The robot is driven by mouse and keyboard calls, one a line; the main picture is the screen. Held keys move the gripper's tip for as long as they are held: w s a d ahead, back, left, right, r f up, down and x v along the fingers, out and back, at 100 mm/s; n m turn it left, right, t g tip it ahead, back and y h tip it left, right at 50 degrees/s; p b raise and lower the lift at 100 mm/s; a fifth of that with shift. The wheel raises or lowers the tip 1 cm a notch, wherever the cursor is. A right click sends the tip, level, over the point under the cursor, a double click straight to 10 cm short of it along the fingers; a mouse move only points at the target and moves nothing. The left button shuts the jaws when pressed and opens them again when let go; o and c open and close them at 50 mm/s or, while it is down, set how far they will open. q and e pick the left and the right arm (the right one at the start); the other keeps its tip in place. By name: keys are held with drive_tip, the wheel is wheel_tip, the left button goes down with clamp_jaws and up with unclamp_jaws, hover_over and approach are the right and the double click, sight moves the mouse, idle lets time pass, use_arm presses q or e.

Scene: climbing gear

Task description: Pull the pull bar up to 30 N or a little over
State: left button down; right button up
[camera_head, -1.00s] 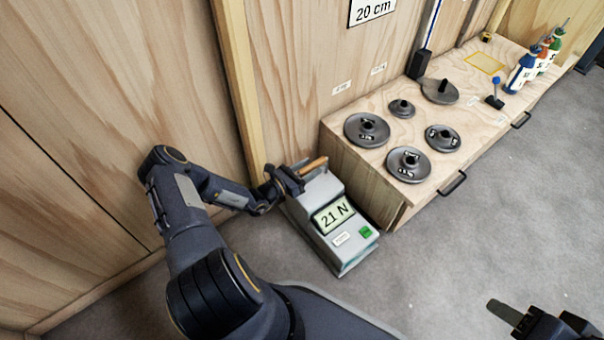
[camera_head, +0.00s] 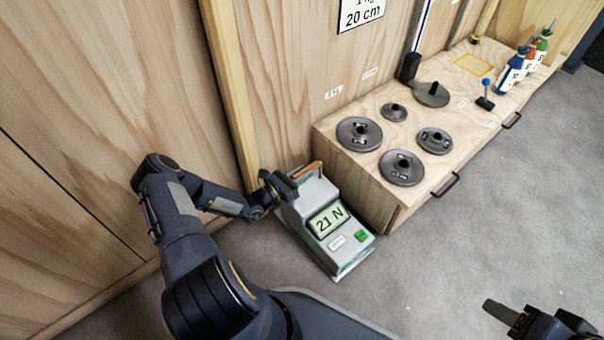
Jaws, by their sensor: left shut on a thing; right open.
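The wooden pull bar (camera_head: 307,170) sits at the top back of the grey force gauge box (camera_head: 318,192) on the floor. My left gripper (camera_head: 289,181) is shut on the bar and covers its left part; only the right end of the bar shows. The gauge's display (camera_head: 328,220) reads 21 N. A green button (camera_head: 361,236) and a small white label are on the box front. My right gripper (camera_head: 533,318) is open and empty at the bottom right, over the floor, partly cut off by the frame.
A low wooden bench (camera_head: 385,198) with drawer handles stands right of the gauge. Several grey weight discs (camera_head: 402,168) lie on it, with bottles (camera_head: 515,70) at the far end. A wooden wall (camera_head: 300,70) is behind. Grey floor is clear at the right.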

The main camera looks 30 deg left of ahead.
use_arm(q)
drive_tip(key=shift+w+a+r+p, duration=0.1)
drive_tip(key=shift+r+p, duration=1.35)
drive_tip(key=shift+r, duration=0.3)
drive_tip(key=shift+w+a+r+p, duration=0.1)
drive_tip(key=shift+r+p, duration=1.3)
drive_tip(key=shift+r, duration=0.3)
idle(0.8)
drive_tip(key=shift+f, duration=0.2)
idle(0.4)
drive_tip(key=shift+d+f+b, duration=0.1)
drive_tip(key=shift+f+b, duration=2.5)
drive_tip(key=shift+f, duration=0.45)
drive_tip(key=c, duration=1.1)
unclamp_jaws()
drive_tip(key=shift+s, duration=0.1)
drive_tip(key=shift+d, duration=0.1)
drive_tip(key=shift+p+v, duration=1.3)
drive_tip(key=shift+v, duration=2.65)
